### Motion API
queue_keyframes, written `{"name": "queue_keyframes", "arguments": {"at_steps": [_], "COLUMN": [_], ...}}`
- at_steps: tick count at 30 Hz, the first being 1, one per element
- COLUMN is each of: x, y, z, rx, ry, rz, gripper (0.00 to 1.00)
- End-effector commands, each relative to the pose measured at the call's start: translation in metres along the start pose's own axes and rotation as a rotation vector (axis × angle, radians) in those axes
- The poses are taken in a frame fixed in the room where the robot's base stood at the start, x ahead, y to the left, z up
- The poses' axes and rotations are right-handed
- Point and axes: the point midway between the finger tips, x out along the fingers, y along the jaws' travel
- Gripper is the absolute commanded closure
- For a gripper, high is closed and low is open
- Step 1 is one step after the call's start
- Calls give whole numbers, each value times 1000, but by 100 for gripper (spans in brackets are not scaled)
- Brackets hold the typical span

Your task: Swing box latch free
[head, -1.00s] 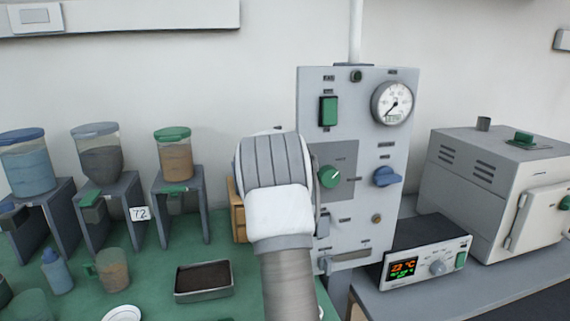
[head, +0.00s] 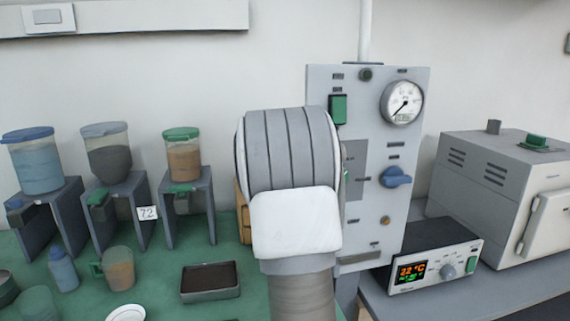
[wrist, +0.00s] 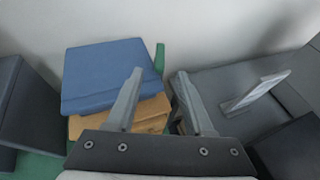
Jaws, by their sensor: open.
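The grey control box (head: 415,165) stands upright against the wall in the head view, with a gauge, green switch and blue knob on its face. My arm covers its lower left face. In the wrist view a grey surface (wrist: 230,85) at right carries a raised pale bar (wrist: 255,92); I cannot tell whether this bar is the latch. My gripper (wrist: 160,73) is open and empty, left of the bar and apart from it. In the head view my wrist hides the gripper's fingers.
A wooden box (wrist: 150,108) with a blue object (wrist: 105,75) on top lies close by the left finger. Dispensers (head: 115,165) and a dark-filled tray (head: 210,281) stand on the green bench. A digital controller (head: 430,262) and a furnace (head: 500,190) are at right.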

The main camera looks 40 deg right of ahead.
Motion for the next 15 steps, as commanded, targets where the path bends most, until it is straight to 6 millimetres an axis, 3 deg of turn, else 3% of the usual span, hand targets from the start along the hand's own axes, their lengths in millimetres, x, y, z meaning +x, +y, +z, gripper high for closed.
{"name": "queue_keyframes", "arguments": {"at_steps": [9, 15], "x": [-60, -84], "y": [0, 0], "z": [2, 1], "rx": [0, 1], "ry": [-2, -1], "rz": [1, 1], "gripper": [48, 48]}}
